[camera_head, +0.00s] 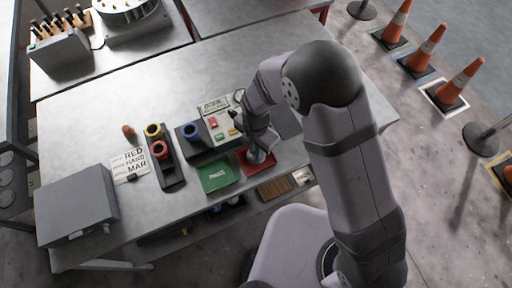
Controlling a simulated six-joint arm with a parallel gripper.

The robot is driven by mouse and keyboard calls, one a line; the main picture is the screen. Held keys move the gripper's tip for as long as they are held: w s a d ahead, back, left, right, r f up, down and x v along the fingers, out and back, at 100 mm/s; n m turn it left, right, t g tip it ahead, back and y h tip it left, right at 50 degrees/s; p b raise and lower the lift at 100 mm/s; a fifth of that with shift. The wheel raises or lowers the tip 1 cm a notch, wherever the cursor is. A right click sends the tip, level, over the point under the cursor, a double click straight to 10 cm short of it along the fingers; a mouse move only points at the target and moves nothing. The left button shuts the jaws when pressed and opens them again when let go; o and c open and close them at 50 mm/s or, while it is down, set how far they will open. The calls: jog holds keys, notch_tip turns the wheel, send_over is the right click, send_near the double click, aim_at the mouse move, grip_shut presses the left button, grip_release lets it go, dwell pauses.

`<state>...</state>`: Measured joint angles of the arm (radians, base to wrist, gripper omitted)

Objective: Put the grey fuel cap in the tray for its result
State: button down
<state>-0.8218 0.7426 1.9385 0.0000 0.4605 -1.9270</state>
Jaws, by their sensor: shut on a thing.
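My gripper (262,148) points down over the red tray (270,169) near the table's front edge. It is shut on the grey fuel cap (257,157), which is small and partly hidden by the fingers. I cannot tell whether the cap touches the tray floor. The green tray (218,186), with white lettering that seems to read PASS, lies just left of the red one and looks empty. A dark tester (209,141) with small coloured buttons and a blue ring (190,131) stands behind the trays.
A lettered card (129,165) and a grey box (76,205) are further left. Another card (214,105) stands behind the tester. The table's back middle is clear.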

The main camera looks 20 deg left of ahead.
jog(key=shift+f, duration=0.2)
jog(key=c, duration=1.8)
grip_release()
jog(key=shift+r, duration=0.1)
notch_tip(320, 180, up, 12)
jog(key=b, duration=0.3)
jog(key=shift+r+b, duration=0.15)
jog(key=shift+b, duration=0.15)
jog(key=shift+d, duration=0.1)
